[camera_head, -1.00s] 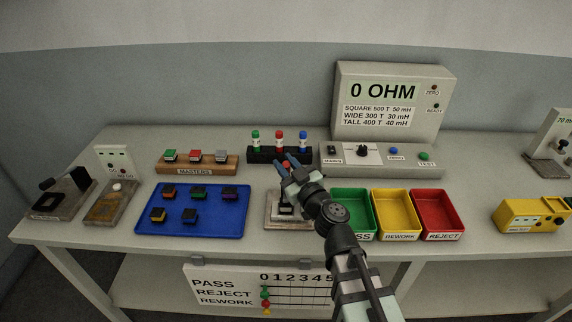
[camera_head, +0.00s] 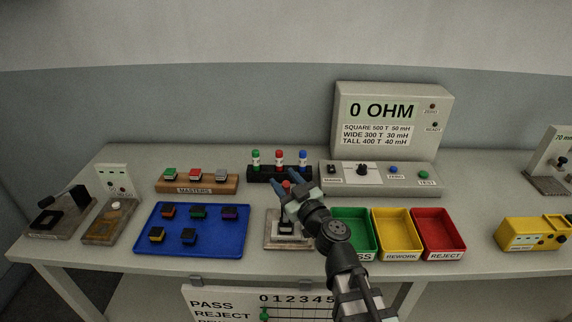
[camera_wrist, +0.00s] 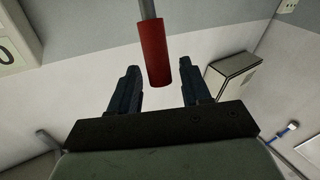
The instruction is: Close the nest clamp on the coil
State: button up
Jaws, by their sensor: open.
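The nest (camera_head: 270,240) is a light plate with a dark block, seemingly the coil (camera_head: 287,228), in it, just below my gripper in the head view. My wrist hides part of it. The clamp's red handle (camera_wrist: 158,52) hangs on a grey rod in the wrist view. Its lower end reaches the gap between my fingers, with space visible on both sides. In the head view a bit of red (camera_head: 286,184) shows between the fingertips. My gripper (camera_head: 284,180) is open, and its two dark fingers also show in the wrist view (camera_wrist: 158,85). I cannot tell whether they touch the handle.
A blue tray (camera_head: 215,249) with several coils lies left of the nest. Green (camera_head: 352,225), yellow (camera_head: 397,252) and red (camera_head: 439,250) bins stand close on the right. A marker rack (camera_head: 262,173) and the meter (camera_head: 385,125) stand behind.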

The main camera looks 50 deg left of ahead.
jog(key=shift+r, duration=4.45)
